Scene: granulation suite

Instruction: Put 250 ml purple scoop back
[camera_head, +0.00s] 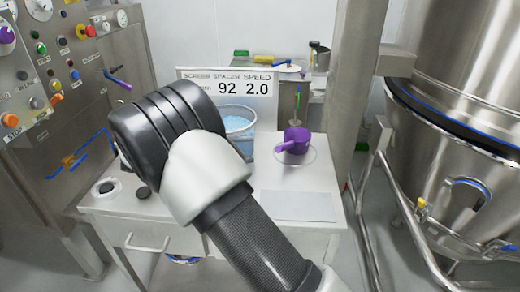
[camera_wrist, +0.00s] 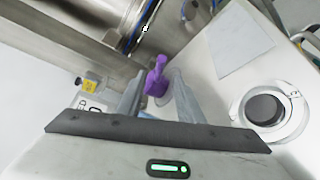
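The purple scoop (camera_head: 296,140) sits on a clear round dish (camera_head: 309,157) at the back right of the white table, with its handle pointing left. In the wrist view the scoop (camera_wrist: 155,80) shows beyond and between the fingertips, and the gap around it looks clear. My gripper (camera_wrist: 156,84) is open, with its two fingers apart and nothing held. In the head view my own arm hides the gripper. The volume marking on the scoop is too small to read.
A tub of blue granules (camera_head: 240,128) stands left of the scoop, under a sign (camera_head: 228,86). A flat pale sheet (camera_head: 298,206) lies in front of the dish. A round open container (camera_wrist: 270,108) shows in the wrist view. A steel post (camera_head: 352,80) rises behind the table's right side.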

